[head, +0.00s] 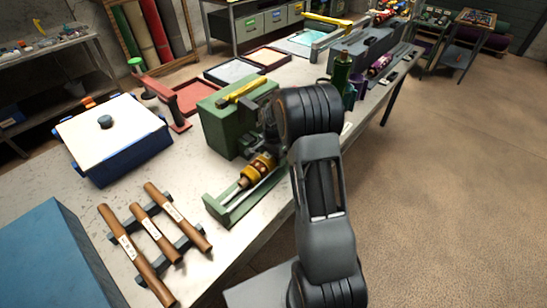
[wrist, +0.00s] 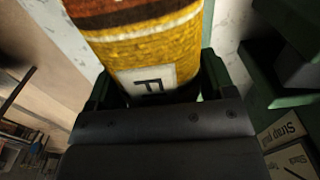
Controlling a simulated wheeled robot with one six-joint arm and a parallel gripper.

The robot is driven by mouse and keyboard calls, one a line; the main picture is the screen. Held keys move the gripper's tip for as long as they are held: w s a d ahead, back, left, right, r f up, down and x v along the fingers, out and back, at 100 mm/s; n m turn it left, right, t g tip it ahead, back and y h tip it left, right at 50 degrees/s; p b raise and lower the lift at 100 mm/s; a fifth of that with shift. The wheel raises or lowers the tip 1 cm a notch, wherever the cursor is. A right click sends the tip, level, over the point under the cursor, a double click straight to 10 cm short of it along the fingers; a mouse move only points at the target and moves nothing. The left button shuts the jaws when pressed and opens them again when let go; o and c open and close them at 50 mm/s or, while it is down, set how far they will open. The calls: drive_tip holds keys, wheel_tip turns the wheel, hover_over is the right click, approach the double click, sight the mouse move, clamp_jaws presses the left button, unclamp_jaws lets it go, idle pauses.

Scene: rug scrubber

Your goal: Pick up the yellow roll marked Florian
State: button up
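The yellow roll (head: 258,166) has dark brown bands and sits over the long green tray (head: 236,207) at the front of a green machine (head: 225,125). In the wrist view the yellow roll (wrist: 150,45) fills the space between my fingers, with a white label showing a letter F; the rest of the name is hidden. My gripper (wrist: 155,85) has one finger on each side of the roll. I cannot tell whether the fingers press on it. In the head view my arm hides most of the gripper.
Several brown rolls (head: 125,250) with white labels lie on a dark rack at the front left. A blue box with a white lid (head: 90,125) stands behind them. A green bottle (head: 341,75) and a dark toolbox (head: 360,50) stand farther back on the bench.

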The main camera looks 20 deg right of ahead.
drive_tip(key=c, duration=0.7)
drive_tip(key=shift+c, duration=0.7)
drive_tip(key=shift+r, duration=0.15)
